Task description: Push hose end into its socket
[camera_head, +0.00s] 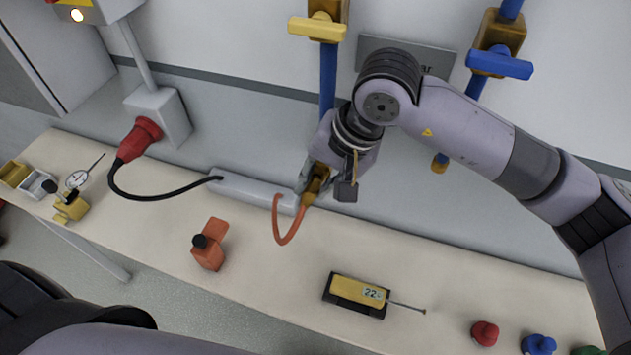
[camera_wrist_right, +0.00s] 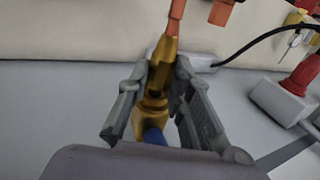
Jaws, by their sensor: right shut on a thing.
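My right gripper (camera_head: 311,188) is shut on the brass hose end (camera_head: 317,181), above the back of the bench. An orange hose (camera_head: 289,233) hangs from the hose end in a loop. In the right wrist view the hose end (camera_wrist_right: 162,66) sits between the two grey fingers (camera_wrist_right: 160,78). Right behind it, roughly in line, is a brass socket (camera_wrist_right: 151,118) on a blue pipe (camera_wrist_right: 153,137). A dark band shows between them; I cannot tell how deep they meet. In the head view my wrist hides the socket. My left gripper is not in view.
A grey bar-shaped box (camera_head: 244,188) with a black cable lies at the bench's back. Yellow (camera_head: 318,28) and blue (camera_head: 499,63) valve handles are on the wall pipes.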

